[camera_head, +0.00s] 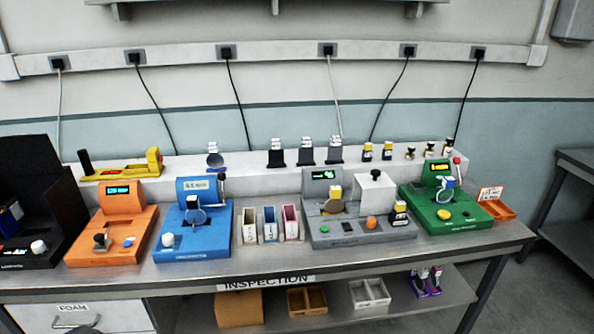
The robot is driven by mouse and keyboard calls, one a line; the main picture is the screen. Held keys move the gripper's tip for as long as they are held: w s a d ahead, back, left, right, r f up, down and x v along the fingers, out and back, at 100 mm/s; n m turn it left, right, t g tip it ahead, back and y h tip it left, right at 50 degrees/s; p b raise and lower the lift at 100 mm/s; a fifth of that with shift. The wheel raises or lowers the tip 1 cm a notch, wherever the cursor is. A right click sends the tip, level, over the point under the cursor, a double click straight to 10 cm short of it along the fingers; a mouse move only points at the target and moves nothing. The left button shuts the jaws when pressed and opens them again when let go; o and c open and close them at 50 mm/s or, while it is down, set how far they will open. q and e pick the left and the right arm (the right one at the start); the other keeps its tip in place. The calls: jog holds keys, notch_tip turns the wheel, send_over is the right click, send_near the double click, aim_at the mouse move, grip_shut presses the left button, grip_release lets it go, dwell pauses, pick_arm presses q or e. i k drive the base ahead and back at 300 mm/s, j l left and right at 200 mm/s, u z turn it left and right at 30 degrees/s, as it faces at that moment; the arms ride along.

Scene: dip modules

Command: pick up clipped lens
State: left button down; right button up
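Neither of my grippers is in view. I cannot tell which of these is the clipped lens the task names.
An orange machine (120,250) and a black machine (50,262) stand at left. Narrow coloured bins (270,230) stand between the blue and grey machines. Small bottles and black stands (305,156) line the back shelf. An orange tray (498,209) is at right. The front table strip is clear.

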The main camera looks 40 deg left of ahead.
aim_at(192, 202)
jog(key=u, duration=1.85)
